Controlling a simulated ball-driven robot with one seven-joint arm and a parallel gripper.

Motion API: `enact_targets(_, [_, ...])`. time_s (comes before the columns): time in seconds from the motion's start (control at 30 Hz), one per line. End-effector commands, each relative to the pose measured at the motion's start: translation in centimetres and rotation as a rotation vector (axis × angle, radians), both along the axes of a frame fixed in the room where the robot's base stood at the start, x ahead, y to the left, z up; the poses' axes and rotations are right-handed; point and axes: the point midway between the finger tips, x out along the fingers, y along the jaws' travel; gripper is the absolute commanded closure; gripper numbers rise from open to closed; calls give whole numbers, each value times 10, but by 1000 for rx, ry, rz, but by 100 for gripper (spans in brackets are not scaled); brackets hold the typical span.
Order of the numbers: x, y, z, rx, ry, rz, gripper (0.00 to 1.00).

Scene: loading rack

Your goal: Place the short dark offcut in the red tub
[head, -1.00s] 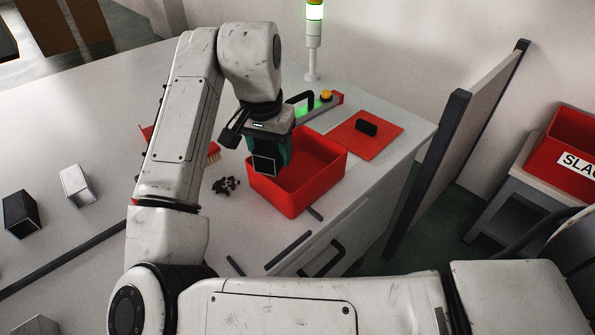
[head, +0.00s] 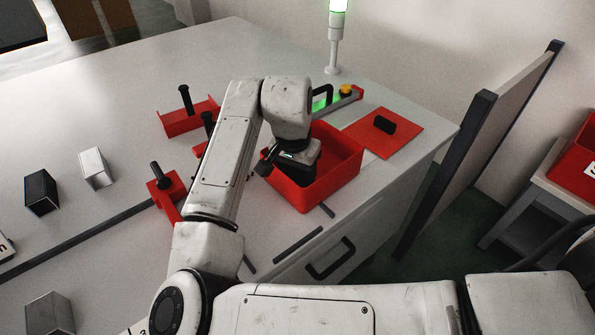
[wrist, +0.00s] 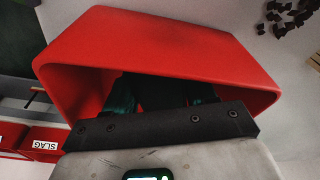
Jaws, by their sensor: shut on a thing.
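The red tub (head: 345,180) stands near the right edge of the bench, open upward. My gripper (head: 299,168) reaches down into it, at its left part. The wrist view also shows the tub (wrist: 180,45), with the teal fingers of my gripper (wrist: 162,92) inside its rim. My gripper is shut on the short dark offcut (wrist: 160,90), seen only as a dark shape between the fingers. Its lower end is hidden, so I cannot tell whether it touches the tub floor.
A longer-looking dark block (head: 40,193), a pale block (head: 96,168) and a grey block (head: 48,315) stand at the left. Red fixtures with black handles (head: 188,115) stand mid-bench. A red mat (head: 400,135) bearing a black piece lies behind the tub. An upright panel (head: 465,150) flanks the bench.

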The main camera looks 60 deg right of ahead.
Motion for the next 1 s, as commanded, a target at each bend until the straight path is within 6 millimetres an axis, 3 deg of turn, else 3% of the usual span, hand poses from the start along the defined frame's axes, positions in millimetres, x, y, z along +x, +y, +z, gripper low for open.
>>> enact_targets(0.3, [0, 0, -2, -1, -1, 0, 82])
enact_targets(0.33, [0, 0, -3, -1, -1, 0, 44])
enact_targets(0.6, [0, 0, -2, -1, -2, 0, 19])
enact_targets(0.83, [0, 0, -1, -1, -2, -1, 19])
enact_targets(1.0, [0, 1, 12, -2, -4, -2, 19])
